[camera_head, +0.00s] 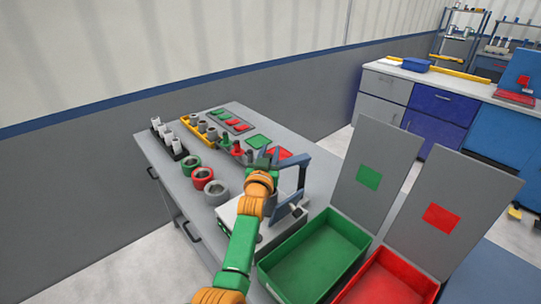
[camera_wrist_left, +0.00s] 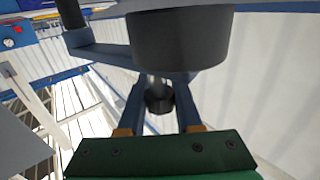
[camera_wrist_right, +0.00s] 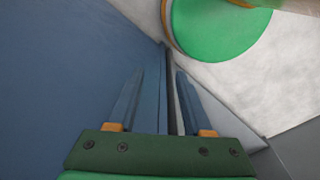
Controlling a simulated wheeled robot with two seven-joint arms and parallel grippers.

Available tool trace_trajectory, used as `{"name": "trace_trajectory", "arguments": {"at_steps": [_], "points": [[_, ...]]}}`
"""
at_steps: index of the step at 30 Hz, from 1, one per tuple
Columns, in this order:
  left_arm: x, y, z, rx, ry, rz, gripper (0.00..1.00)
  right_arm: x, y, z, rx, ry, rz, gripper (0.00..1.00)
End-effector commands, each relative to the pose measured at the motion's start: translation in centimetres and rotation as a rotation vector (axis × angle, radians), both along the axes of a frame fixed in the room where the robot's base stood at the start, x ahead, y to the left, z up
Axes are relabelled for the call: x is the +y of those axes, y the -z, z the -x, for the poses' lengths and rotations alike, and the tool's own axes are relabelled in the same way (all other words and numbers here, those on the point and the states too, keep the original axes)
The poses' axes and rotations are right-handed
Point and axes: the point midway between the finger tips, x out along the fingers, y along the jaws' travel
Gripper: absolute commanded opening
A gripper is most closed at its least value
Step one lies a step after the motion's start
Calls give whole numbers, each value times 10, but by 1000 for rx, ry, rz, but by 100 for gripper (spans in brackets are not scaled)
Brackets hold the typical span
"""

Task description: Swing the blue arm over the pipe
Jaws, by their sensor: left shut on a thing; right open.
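The blue arm (camera_head: 296,159) stands on a pale machine base (camera_head: 238,218) near the table's front right corner. Its upper part spans toward my left gripper (camera_head: 266,164). In the left wrist view, the blue arm (camera_wrist_left: 105,54) meets a wide dark grey cylinder (camera_wrist_left: 180,42) just ahead of my fingers. My left gripper (camera_wrist_left: 158,105) is shut on a slim part with a dark end (camera_wrist_left: 158,99), apparently on the blue arm. My own arm hides part of the machine, and I cannot make out a pipe under it. My right gripper (camera_wrist_right: 155,95) is open and empty.
Green (camera_head: 190,165), red (camera_head: 202,178) and grey (camera_head: 216,193) thick rings stand on the table's left side. Green (camera_head: 335,229) and red (camera_head: 412,285) bins stand at the right front.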

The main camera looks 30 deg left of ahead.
Motion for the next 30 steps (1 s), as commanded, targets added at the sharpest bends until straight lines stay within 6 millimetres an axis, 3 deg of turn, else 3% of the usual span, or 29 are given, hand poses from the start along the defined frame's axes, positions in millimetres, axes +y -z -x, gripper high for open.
{"name": "trace_trajectory", "arguments": {"at_steps": [15,16,19,30], "points": [[1,-3,-1,-8,-12,-2,0,0,0,0,1,-1,0,50],[1,-3,-1,-8,-12,-2,38,0,0,0,1,-1,0,50],[1,-3,-1,-7,-12,-2,63,-1,0,1,1,-1,1,50],[-1,-1,5,-2,-12,-2,63,-3,-1,1,1,-2,5,50]]}}
